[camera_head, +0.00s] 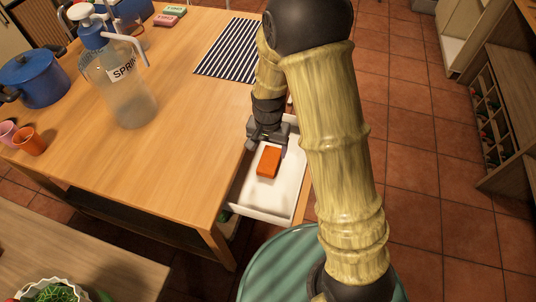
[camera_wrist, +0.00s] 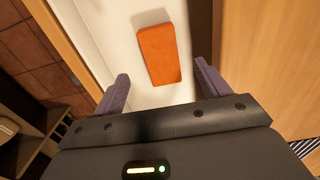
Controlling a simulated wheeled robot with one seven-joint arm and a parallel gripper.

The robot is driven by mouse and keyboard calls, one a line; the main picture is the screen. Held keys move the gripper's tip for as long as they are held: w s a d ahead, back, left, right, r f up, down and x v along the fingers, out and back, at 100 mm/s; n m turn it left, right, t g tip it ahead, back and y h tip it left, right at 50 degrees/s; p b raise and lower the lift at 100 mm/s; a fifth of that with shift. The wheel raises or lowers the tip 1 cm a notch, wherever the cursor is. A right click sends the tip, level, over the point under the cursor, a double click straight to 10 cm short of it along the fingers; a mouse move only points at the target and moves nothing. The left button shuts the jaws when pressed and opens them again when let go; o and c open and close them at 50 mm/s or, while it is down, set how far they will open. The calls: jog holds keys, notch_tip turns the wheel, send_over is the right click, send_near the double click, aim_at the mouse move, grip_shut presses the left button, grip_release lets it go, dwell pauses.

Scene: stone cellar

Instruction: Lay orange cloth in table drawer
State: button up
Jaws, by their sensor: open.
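The orange cloth (camera_head: 268,161) is a small folded block lying on the white floor of the open table drawer (camera_head: 262,202). In the wrist view the cloth (camera_wrist: 158,54) lies flat in the white drawer (camera_wrist: 103,22), just beyond my fingertips and apart from them. My gripper (camera_head: 267,143) is over the drawer, beside the cloth's far end. In the wrist view my gripper (camera_wrist: 161,82) has its two purple-grey fingers spread wide, with nothing held between them. My arm hides part of the drawer's right side in the head view.
The wooden table (camera_head: 170,150) carries a spray bottle (camera_head: 122,85), a blue pot (camera_head: 35,80), small cups (camera_head: 28,141) and a striped mat (camera_head: 231,50). A green round surface (camera_head: 285,265) stands below the drawer. A bottle rack (camera_head: 490,115) is at the right, past open tiled floor.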

jog(key=shift+r, duration=2.4)
jog(key=s+d+r+n+t, duration=0.2)
jog(key=s+d+r+n, duration=0.2)
jog(key=s+d+r, duration=0.3)
jog(key=s+d, duration=0.3)
jog(key=d, duration=0.2)
jog(key=shift+s+r+t, duration=0.3)
jog(key=shift+d, duration=0.1)
jog(key=shift+c, duration=0.4)
